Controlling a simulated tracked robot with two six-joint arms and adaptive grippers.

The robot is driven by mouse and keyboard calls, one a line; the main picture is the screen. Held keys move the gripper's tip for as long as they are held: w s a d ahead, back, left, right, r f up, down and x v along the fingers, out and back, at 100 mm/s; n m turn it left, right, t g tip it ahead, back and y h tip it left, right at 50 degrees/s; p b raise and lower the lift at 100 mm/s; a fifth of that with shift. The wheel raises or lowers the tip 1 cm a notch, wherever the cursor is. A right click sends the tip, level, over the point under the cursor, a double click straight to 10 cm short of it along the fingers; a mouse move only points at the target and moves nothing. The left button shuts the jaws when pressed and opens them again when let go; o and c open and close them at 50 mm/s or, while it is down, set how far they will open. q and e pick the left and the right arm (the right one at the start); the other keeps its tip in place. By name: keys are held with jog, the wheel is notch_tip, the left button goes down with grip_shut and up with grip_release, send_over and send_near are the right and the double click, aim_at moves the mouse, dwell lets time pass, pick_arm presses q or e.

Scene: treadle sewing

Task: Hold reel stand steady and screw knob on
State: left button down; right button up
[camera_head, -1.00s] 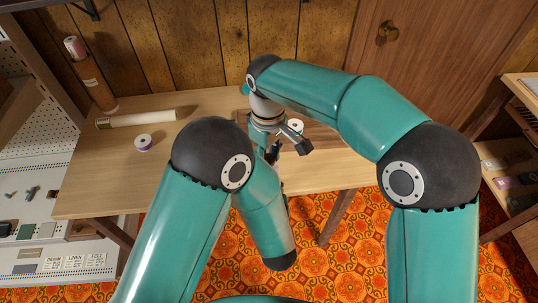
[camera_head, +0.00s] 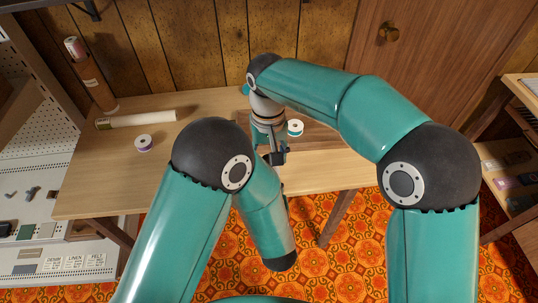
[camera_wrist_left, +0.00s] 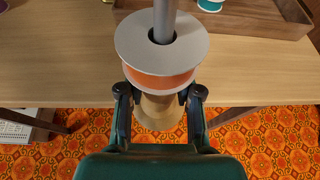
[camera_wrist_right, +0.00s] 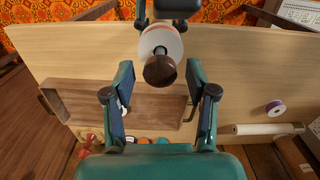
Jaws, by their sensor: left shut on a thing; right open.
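The reel stand shows in the left wrist view as a wooden base (camera_wrist_left: 158,112) under an orange reel (camera_wrist_left: 160,78) with a grey disc, and a grey rod rises through its middle. My left gripper (camera_wrist_left: 159,98) is shut on the stand just below the reel. In the right wrist view the dark brown knob (camera_wrist_right: 160,71) sits in front of the reel's pale disc (camera_wrist_right: 160,43). My right gripper (camera_wrist_right: 158,76) is open, with a finger on each side of the knob and a gap to both. It also shows in the head view (camera_head: 276,154), where the stand is mostly hidden.
A wooden tray (camera_wrist_right: 75,84) lies on the table beside the stand.

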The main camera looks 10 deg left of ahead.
jog(key=shift+r, duration=2.15)
jog(key=shift+c, duration=0.3)
jog(key=n, duration=0.3)
jog(key=shift+s+d+r, duration=0.1)
jog(key=shift+r, duration=0.05)
jog(key=n, duration=0.1)
jog(key=r+n, duration=0.1)
jog(key=shift+d+n, duration=0.1)
jog(key=shift+n, duration=0.3)
jog(key=shift+r+n, duration=0.6)
jog(key=shift+n, duration=0.4)
jog(key=shift+w+a+r+n, duration=0.2)
jog(key=shift+r+n, duration=0.1)
jog(key=shift+r, duration=0.2)
jog(key=shift+f, duration=0.1)
